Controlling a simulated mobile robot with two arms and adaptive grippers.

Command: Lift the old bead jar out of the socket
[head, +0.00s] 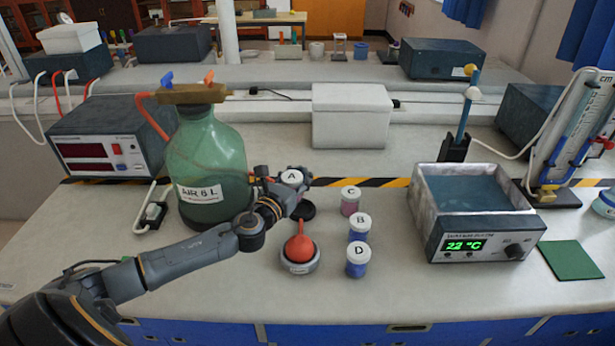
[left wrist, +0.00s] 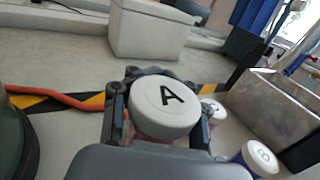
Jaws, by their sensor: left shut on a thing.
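My left gripper (head: 291,182) is shut on the jar marked A (head: 291,176), which has a white lid. In the left wrist view, jar A (left wrist: 165,106) sits between the two fingers, which hide most of its body. A dark round base (head: 304,210), which looks like the socket, shows just below and right of the gripper. The gripper partly covers it, and I cannot tell whether the jar is clear of it. My right gripper is in neither view.
Jars C (head: 350,200), B (head: 359,228) and D (head: 357,260) stand right of the gripper. A red rubber bulb (head: 299,248) sits in front. A green bottle (head: 208,160) is close on the left. A water bath (head: 475,240) stands at the right.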

